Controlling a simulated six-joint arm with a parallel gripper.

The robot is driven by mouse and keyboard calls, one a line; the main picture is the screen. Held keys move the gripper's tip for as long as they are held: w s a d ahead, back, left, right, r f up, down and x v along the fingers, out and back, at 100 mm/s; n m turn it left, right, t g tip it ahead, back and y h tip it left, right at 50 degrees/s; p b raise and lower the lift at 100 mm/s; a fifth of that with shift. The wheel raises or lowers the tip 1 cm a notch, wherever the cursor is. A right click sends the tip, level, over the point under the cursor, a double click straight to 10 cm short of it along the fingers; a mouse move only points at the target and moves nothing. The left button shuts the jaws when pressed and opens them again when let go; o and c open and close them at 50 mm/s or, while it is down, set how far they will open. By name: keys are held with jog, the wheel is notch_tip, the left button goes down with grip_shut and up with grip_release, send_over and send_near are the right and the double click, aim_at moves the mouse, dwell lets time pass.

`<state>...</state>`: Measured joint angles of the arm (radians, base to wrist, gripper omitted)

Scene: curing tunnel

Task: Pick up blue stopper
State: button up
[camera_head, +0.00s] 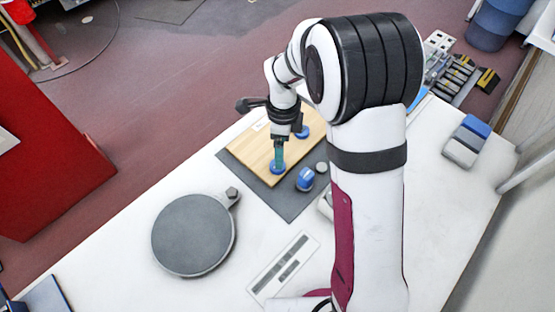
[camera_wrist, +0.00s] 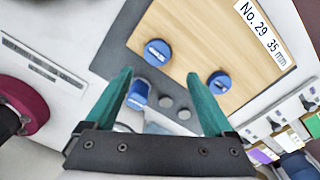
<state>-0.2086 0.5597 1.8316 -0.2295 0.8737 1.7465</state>
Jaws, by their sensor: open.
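One blue stopper (camera_head: 278,169) sits on the wooden board (camera_head: 262,155), and it also shows in the wrist view (camera_wrist: 157,52). A second blue stopper (camera_head: 303,131) is farther along the board, also in the wrist view (camera_wrist: 219,82). A third blue piece (camera_head: 305,180) is off the board on the dark mat; in the wrist view (camera_wrist: 138,97) it lies near the left finger. My gripper (camera_head: 279,153) is open and empty, its teal fingers (camera_wrist: 160,73) pointing down over the board. In the head view a finger overlaps the first stopper; contact cannot be told.
A blue-and-grey block (camera_head: 466,143) and a tool tray (camera_head: 455,75) are at right. White tabletop (camera_head: 440,220) is clear at right.

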jog(key=f, duration=0.6)
jog(key=shift+s+a+f, duration=0.2)
jog(key=shift+a+f, duration=0.05)
jog(key=shift+a, duration=0.15)
grip_shut()
jog(key=shift+r, duration=0.1)
notch_tip(320, 180, up, 4)
jog(key=shift+d+r, duration=0.15)
jog(key=shift+r, duration=0.05)
jog(key=s+d+r, duration=0.3)
jog(key=d+r, duration=0.8)
jog(key=shift+s+r, duration=0.25)
jog(key=shift+s, duration=0.05)
jog(key=shift+a, duration=0.1)
